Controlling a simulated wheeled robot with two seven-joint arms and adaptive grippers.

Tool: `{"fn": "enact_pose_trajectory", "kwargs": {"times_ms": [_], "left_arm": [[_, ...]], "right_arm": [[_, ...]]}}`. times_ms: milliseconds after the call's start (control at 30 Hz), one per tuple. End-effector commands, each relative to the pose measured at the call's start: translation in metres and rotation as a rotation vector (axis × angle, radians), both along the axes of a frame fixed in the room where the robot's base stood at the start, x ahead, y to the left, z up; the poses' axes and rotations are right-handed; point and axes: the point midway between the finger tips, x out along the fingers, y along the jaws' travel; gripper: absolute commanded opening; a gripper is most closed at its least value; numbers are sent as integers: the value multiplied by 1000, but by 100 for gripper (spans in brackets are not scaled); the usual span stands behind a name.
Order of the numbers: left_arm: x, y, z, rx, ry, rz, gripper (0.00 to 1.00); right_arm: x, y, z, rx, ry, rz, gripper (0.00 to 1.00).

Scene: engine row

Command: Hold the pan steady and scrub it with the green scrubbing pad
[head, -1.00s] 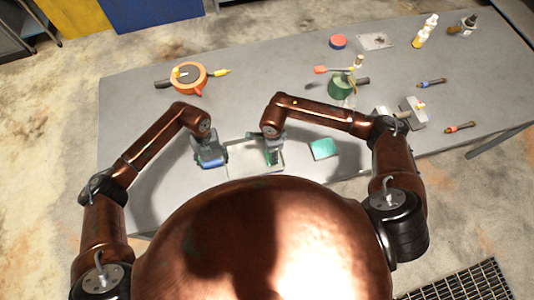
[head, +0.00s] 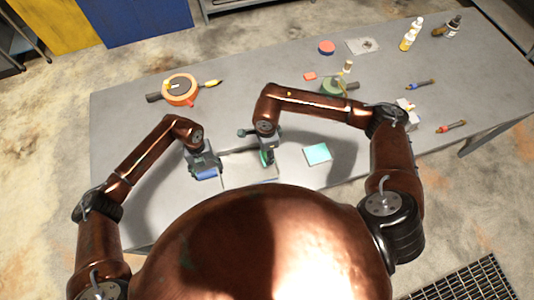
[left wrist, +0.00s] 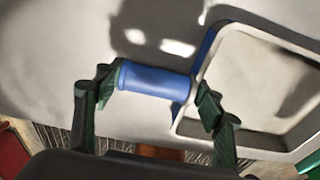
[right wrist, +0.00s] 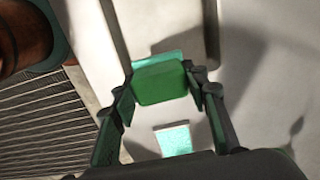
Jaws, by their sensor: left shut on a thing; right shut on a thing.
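The pan (head: 236,170) is a pale, shallow, square-sided tray on the near part of the table. Its inside (left wrist: 255,80) shows in the left wrist view, with a blue handle (left wrist: 155,82). My left gripper (head: 204,168) is shut on the handle, one finger at each end. My right gripper (head: 267,155) is over the pan, shut on the green scrubbing pad (right wrist: 160,84). A teal layer shows along the pad's far edge in the right wrist view. I cannot tell whether the pad touches the pan.
A teal square (head: 318,153) lies right of the pan. Bare table lies left of the pan.

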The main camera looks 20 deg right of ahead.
Motion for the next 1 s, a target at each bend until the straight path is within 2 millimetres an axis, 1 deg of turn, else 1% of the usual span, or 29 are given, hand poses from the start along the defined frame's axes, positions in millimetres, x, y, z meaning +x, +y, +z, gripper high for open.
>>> {"fn": "enact_pose_trajectory", "kwargs": {"times_ms": [367, 400, 600, 700, 1000], "left_arm": [[0, 0, 0, 0, 0, 0, 25], [0, 0, 0, 0, 0, 0, 65], [0, 0, 0, 0, 0, 0, 78], [0, 0, 0, 0, 0, 0, 84], [1, 0, 2, 0, -1, -1, 84]], "right_arm": [[0, 0, 0, 0, -1, 0, 19], [0, 0, 0, 0, -1, 0, 19], [0, 0, 0, 0, -1, 0, 19], [0, 0, 0, 0, -1, 1, 19], [0, 0, 0, 0, -1, 1, 19]]}}
